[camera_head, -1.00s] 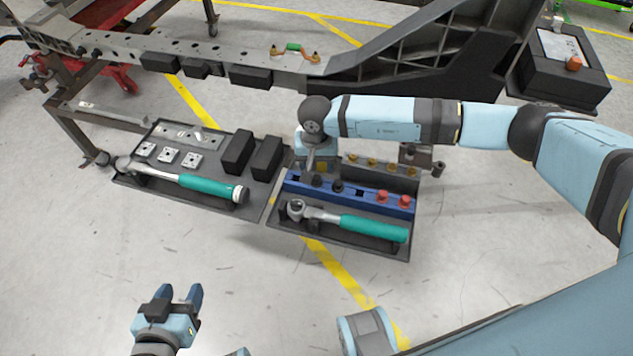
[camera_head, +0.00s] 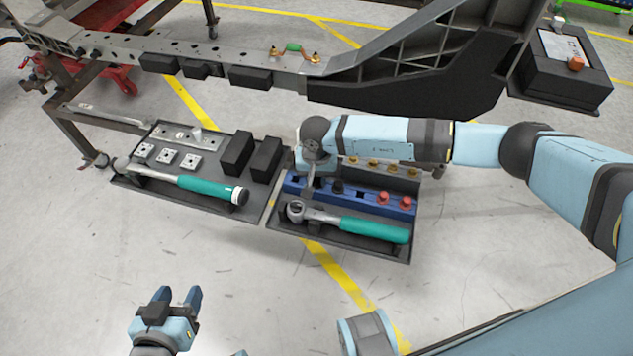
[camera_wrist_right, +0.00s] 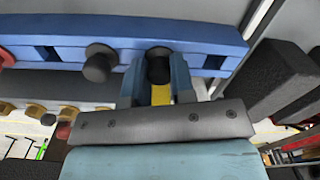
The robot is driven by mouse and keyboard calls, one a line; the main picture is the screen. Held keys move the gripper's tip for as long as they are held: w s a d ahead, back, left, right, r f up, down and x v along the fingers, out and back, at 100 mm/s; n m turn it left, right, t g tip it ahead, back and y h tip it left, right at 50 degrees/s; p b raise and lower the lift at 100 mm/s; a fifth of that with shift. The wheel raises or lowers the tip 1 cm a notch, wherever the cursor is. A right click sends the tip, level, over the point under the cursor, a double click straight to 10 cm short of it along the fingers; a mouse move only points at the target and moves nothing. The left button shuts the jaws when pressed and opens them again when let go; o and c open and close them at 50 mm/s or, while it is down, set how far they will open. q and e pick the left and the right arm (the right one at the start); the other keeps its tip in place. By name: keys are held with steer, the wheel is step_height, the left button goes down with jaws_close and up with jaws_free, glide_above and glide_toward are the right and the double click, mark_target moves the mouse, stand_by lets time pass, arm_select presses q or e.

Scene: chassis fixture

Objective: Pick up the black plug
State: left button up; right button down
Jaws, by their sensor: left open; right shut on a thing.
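The blue rack (camera_head: 350,195) stands in the right tray and carries black and red plugs. My right gripper (camera_wrist_right: 157,80) is shut on a black plug (camera_wrist_right: 158,64), with one finger on each side of it, at the rack. I cannot tell whether this plug is raised from its hole. In the head view my right gripper (camera_head: 309,190) hides most of that plug. A second black plug (camera_head: 337,187) sits in the rack beside it, and it also shows in the right wrist view (camera_wrist_right: 98,64). My left gripper (camera_head: 180,294) is open and empty, low in the head view, away from the trays.
Red plugs (camera_head: 383,198) sit at the rack's right end. A teal-handled ratchet (camera_head: 365,228) lies in front of the rack, and brass plugs (camera_head: 373,163) stand behind it. The left tray (camera_head: 220,213) holds a teal-handled tool (camera_head: 200,186) and black blocks (camera_head: 266,159).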

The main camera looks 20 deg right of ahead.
arm_select(q)
steer(key=shift+f, duration=0.1)
arm_select(e)
steer(key=shift+r, duration=0.1)
arm_select(q)
steer(key=p, duration=0.2)
steer(key=shift+s+a+p, duration=0.1)
steer(key=shift+a+p, duration=0.15)
steer(key=shift+p, duration=0.15)
arm_select(e)
step_height(320, 180, up, 20)
arm_select(q)
steer(key=shift+r+p, duration=0.9)
steer(key=shift+r, duration=0.2)
arm_select(e)
steer(key=shift+r, duration=2.35)
